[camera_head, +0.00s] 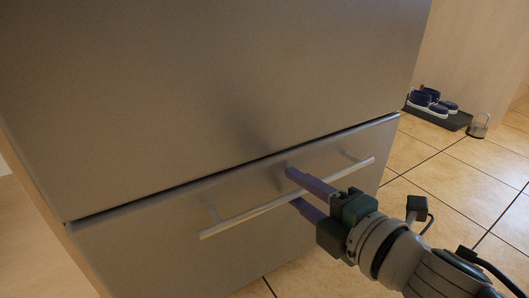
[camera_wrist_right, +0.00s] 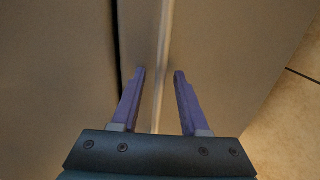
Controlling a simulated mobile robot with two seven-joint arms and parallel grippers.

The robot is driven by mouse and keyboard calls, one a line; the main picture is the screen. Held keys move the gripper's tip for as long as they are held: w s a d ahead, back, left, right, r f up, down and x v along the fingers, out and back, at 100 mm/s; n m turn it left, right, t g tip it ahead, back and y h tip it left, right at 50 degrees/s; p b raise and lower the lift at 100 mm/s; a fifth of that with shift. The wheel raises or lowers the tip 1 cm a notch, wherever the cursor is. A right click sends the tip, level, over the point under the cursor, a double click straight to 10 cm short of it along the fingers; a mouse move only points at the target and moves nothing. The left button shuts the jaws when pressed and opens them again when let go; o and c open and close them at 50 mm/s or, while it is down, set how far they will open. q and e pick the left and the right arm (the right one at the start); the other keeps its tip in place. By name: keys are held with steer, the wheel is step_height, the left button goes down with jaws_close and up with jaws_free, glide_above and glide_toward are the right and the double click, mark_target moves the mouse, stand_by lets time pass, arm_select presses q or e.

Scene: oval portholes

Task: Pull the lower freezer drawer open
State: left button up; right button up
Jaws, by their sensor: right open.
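The lower freezer drawer (camera_head: 150,255) is a grey metal front below a larger grey upper door (camera_head: 210,80). A dark seam runs between them. A long pale bar handle (camera_head: 240,216) crosses the drawer front on two posts. My right gripper (camera_head: 290,187) is open at the handle, with one finger above the bar and one below it. In the right wrist view the handle (camera_wrist_right: 161,60) passes between the two open purple fingers (camera_wrist_right: 159,75), with gaps at both sides. Whether the fingertips touch the drawer front cannot be told. My left gripper is not in view.
Tiled floor (camera_head: 450,185) lies open to the right of the freezer. Dark shoes (camera_head: 430,103) rest on a dark tray (camera_head: 445,118) at the back right, with a small metal object (camera_head: 478,126) beside it. A pale wall stands behind them.

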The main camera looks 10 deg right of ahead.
steer(key=shift+c, duration=0.2)
jaws_close()
stand_by(1.1)
